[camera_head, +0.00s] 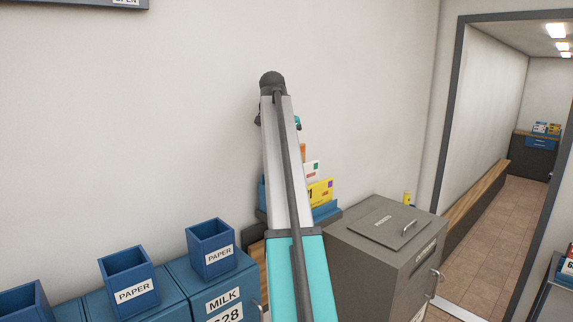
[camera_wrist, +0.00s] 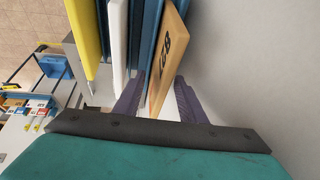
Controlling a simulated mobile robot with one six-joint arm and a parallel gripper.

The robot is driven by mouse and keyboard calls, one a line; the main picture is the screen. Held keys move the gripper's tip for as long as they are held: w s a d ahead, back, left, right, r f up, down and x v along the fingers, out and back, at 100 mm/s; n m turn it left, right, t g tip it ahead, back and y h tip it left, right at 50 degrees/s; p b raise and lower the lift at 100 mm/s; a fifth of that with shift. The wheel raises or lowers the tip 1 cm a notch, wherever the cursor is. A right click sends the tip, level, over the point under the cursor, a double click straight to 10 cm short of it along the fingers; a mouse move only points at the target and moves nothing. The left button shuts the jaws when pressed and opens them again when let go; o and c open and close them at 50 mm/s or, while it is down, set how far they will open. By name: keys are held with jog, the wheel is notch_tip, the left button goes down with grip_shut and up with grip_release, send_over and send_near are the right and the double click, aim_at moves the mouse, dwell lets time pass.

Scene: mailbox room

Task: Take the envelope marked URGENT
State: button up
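In the wrist view, my gripper (camera_wrist: 160,100) is open, with its two dark fingers apart. An orange-brown envelope (camera_wrist: 169,58) with black lettering stands tilted between the fingers, nearest the wall. I cannot read the lettering for certain. Blue rack dividers (camera_wrist: 151,35) stand just left of it, then a white envelope (camera_wrist: 117,40) and a yellow envelope (camera_wrist: 88,38). In the head view my arm hides the gripper and part of the blue rack (camera_head: 326,210). A yellow envelope (camera_head: 320,192), a white one (camera_head: 312,170) and an orange edge (camera_head: 303,152) show beside the arm. No URGENT mark is readable.
A grey box (camera_head: 385,245) with a lidded top stands right of the rack. The wall is close behind the rack. A doorway opens at the right.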

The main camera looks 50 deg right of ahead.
grip_shut()
jog(key=shift+r, duration=0.1)
jog(key=shift+w+r, duration=0.1)
jog(key=shift+r, duration=0.05)
